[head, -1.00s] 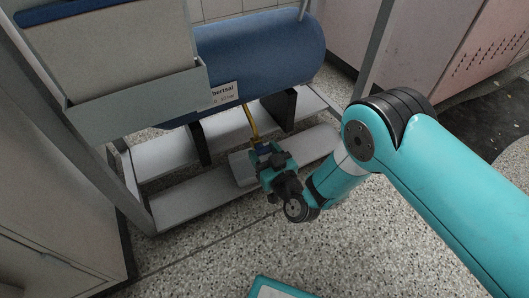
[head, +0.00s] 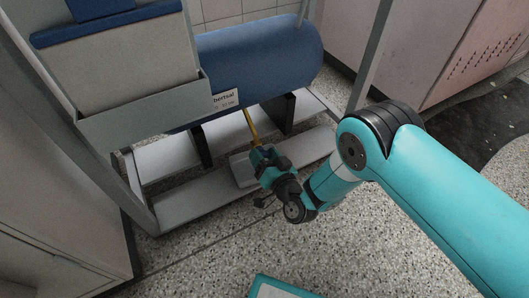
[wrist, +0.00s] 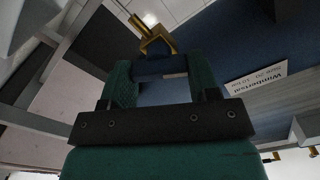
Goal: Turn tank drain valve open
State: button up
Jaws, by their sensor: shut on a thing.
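The blue tank (head: 262,58) lies on its side on a grey metal frame, with a white label on its front. A yellow drain pipe (head: 251,124) hangs from its underside down to my gripper (head: 258,152). In the wrist view, the brass pipe (wrist: 152,38) ends at a dark blue valve handle (wrist: 160,66) between the two green fingers of my gripper (wrist: 163,75). The gripper is shut on this handle. The fingers hide the handle's sides, and I cannot tell its exact turn. The tank with its label (wrist: 255,78) also shows at right there.
White shelf boards (head: 190,205) of the frame lie below the tank, close to my gripper. A grey bin (head: 120,65) with a blue lid stands at upper left. Cabinets flank both sides. The speckled floor (head: 215,260) in front is mostly clear.

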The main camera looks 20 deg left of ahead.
jog(key=m, duration=0.6)
jog(key=shift+w+f+m, duration=0.1)
jog(key=shift+f+m, duration=0.05)
jog(key=shift+m, duration=0.15)
jog(key=m+b, duration=0.2)
jog(key=m, duration=0.3)
jog(key=shift+m, duration=0.4)
jog(key=o, duration=0.9)
jog(key=shift+d+p, duration=0.15)
jog(key=shift+p, duration=0.15)
